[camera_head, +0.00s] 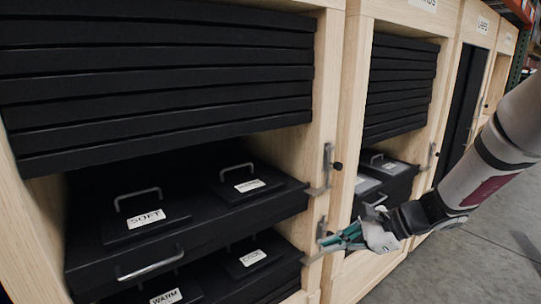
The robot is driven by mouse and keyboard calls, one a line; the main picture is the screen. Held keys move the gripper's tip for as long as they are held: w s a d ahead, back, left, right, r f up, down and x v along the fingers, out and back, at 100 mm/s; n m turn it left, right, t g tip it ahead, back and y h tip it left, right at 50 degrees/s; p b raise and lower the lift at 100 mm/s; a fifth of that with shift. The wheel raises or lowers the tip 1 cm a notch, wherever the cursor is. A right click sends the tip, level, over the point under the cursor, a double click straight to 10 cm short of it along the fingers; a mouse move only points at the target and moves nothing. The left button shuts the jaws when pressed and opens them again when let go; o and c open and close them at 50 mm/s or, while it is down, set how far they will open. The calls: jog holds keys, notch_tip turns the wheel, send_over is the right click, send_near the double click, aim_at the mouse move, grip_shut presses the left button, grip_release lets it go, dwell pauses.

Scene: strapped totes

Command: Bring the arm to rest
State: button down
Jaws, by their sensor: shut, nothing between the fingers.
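My gripper (331,241) is in the camera_head view, right of centre. Its teal fingers are shut and empty, pointing left. They are in front of the wooden post between two cabinet bays, close to a metal latch (322,228); I cannot tell whether they touch it. My arm (490,160) comes in from the right edge and slopes down to the gripper. It hides part of the second bay and the floor.
A wooden cabinet (345,110) holds black totes. A pulled-out tote (240,213) has lids labelled SOFT and another label, and a metal handle (150,264). Below it sits a tote with a WARM label (166,297). Another latch (326,165) is higher on the post. Grey floor (465,265) is clear at lower right.

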jog(key=s+a+r+n+g+h+p, duration=0.1)
jog(key=s+r+n+h, duration=0.1)
jog(key=s+r+n, duration=0.45)
jog(key=s+a+r+n+g+h+p, duration=0.15)
jog(key=s+r, duration=0.25)
jog(key=s, duration=0.5)
jog(key=s+d+r+n+t+h+p, duration=0.1)
jog(key=s+d+r+n+h+p, duration=0.1)
jog(key=s, duration=0.6)
jog(key=s+d+r+n+t+h+p, duration=0.1)
jog(key=s+d+r+n+h, duration=0.3)
jog(key=s+d+r+n, duration=0.1)
jog(key=s+n, duration=0.1)
jog(key=s, duration=0.1)
jog(key=shift+s+r+n+t+p, duration=0.2)
jog(key=shift+s+n+t+p, duration=0.15)
jog(key=shift+n, duration=0.05)
jog(key=shift+h, duration=0.25)
